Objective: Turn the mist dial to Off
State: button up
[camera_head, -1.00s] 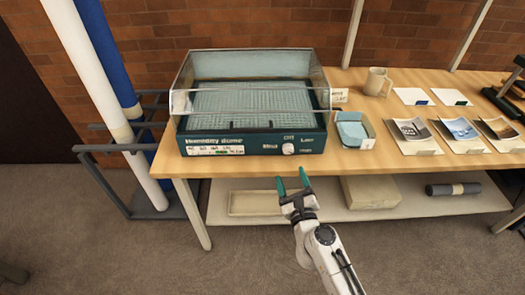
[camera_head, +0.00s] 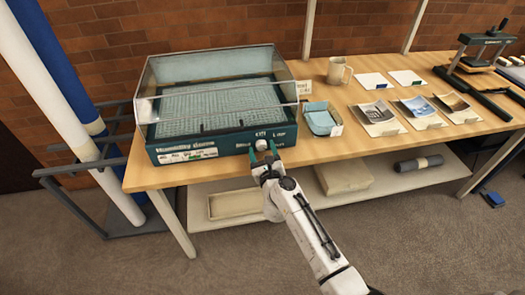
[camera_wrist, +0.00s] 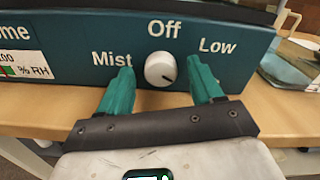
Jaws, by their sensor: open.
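The mist dial is a small round white knob (camera_wrist: 160,69) on the dark teal front panel of the humidity dome (camera_head: 215,146). Printed labels around it read Mist at left, Off above and Low at right. A small dark mark shows on the knob's lower right; I cannot tell surely which label it stands for. My gripper (camera_head: 264,154) is open, with its two green fingers at the panel; in the wrist view the fingers (camera_wrist: 162,84) stand on either side of the knob, with gaps between, and hold nothing.
The dome's clear cover (camera_head: 215,72) is above the panel. A blue-lined tray (camera_head: 320,120) stands just right on the wooden table (camera_head: 360,150). A shelf with boxes (camera_head: 343,176) is below.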

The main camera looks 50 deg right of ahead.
jog(key=shift+w+d, duration=0.15)
jog(key=c, duration=1.1)
